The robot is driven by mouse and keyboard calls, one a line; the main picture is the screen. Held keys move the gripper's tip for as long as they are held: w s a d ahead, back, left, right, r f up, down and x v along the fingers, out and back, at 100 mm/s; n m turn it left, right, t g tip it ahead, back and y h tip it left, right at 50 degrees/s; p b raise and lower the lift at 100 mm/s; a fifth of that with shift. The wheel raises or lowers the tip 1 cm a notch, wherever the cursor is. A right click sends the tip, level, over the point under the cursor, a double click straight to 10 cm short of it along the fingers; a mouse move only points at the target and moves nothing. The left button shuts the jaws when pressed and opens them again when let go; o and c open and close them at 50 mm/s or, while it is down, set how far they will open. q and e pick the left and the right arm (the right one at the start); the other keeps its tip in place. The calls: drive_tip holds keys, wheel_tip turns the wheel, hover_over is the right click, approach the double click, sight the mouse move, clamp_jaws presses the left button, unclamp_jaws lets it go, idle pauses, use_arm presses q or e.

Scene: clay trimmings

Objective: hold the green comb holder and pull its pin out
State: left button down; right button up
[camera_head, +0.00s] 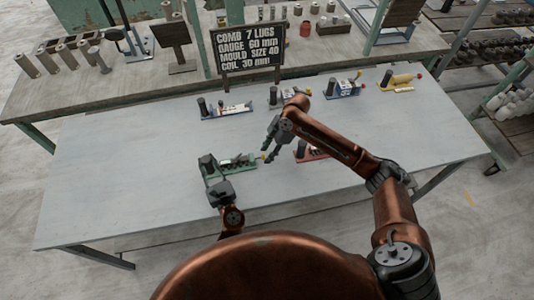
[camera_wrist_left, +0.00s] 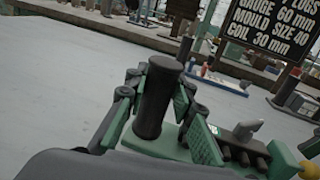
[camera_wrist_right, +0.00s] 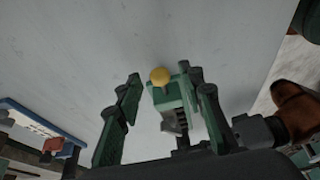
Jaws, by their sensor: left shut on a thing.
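The green comb holder (camera_head: 240,161) lies on the grey table. Its black upright post (camera_wrist_left: 157,97) stands between the fingers of my left gripper (camera_wrist_left: 156,92), which is shut on it. In the head view my left gripper (camera_head: 209,167) is at the holder's left end. The pin's yellow knob (camera_wrist_right: 160,76) sticks out at the holder's other end; it also shows at the edge of the left wrist view (camera_wrist_left: 308,168). My right gripper (camera_wrist_right: 160,92) is open, with the knob between or just beyond its fingertips. No contact with the knob is visible.
A red holder (camera_head: 312,154) sits just right of my right gripper, partly behind the arm. Blue (camera_head: 228,110), grey (camera_head: 281,100) and yellow (camera_head: 397,82) holders stand along the back. A black sign (camera_head: 248,48) stands behind. The table's left side is clear.

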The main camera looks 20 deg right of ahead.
use_arm(q)
drive_tip(key=shift+d+f, duration=0.1)
drive_tip(key=shift+f, duration=0.2)
use_arm(e)
drive_tip(key=v, duration=1.1)
use_arm(q)
drive_tip(key=c, duration=2)
unclamp_jaws()
drive_tip(key=o, duration=0.4)
drive_tip(key=shift+r, duration=0.2)
